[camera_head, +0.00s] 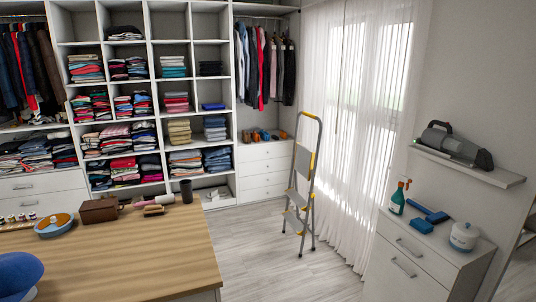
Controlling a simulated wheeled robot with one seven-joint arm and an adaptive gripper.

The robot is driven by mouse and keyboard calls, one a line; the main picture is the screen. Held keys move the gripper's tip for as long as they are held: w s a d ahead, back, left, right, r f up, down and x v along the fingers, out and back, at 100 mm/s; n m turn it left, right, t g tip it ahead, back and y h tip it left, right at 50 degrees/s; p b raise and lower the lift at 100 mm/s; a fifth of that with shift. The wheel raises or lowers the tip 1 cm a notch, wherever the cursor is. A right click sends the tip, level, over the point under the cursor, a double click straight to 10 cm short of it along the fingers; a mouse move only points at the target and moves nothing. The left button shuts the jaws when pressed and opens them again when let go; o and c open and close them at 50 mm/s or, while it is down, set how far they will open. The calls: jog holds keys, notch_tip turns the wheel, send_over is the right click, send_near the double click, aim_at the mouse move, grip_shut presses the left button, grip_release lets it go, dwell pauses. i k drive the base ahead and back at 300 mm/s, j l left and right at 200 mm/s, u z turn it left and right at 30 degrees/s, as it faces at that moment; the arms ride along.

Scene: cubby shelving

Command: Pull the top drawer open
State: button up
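A white cabinet (478,256) stands at the right against the wall. Its top drawer (392,233) looks shut and has a silver bar handle (409,247). A larger front below it has a second bar handle (402,268). White drawers (264,154) also stand in a stack under the hanging clothes at the back. Another drawer with a handle (25,187) shows at the far left. All these drawers look closed. The picture does not show which one is meant by the top drawer. My gripper is not in view.
A wooden-topped table (130,252) with small items fills the lower left. A stepladder (302,190) stands by the curtained window. A spray bottle (398,198), a blue brush-like tool (430,214) and a white canister (463,236) stand on the right cabinet. The floor (285,265) between is clear.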

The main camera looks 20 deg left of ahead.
aim_at(246, 154)
jog(key=i+u, duration=0.2)
jog(key=u, duration=0.25)
jog(key=i+l, duration=0.1)
jog(key=i, duration=2.05)
jog(key=i+j+u, duration=0.2)
jog(key=i, duration=0.35)
jog(key=i+l+u, duration=0.2)
jog(key=i, duration=0.3)
jog(key=i+u, duration=0.25)
jog(key=i, duration=0.3)
jog(key=i+l+u, duration=0.2)
jog(key=i, duration=0.35)
jog(key=i+j, duration=0.2)
jog(key=i, duration=0.45)
jog(key=i+j+u, duration=0.15)
jog(key=i, duration=0.55)
jog(key=i+j, duration=0.1)
jog(key=i, duration=0.55)
jog(key=i+l+z, duration=0.15)
jog(key=i+z, duration=0.35)
jog(key=i, duration=0.25)
jog(key=i+j+z, duration=0.2)
jog(key=i+z, duration=0.3)
jog(key=i, duration=0.3)
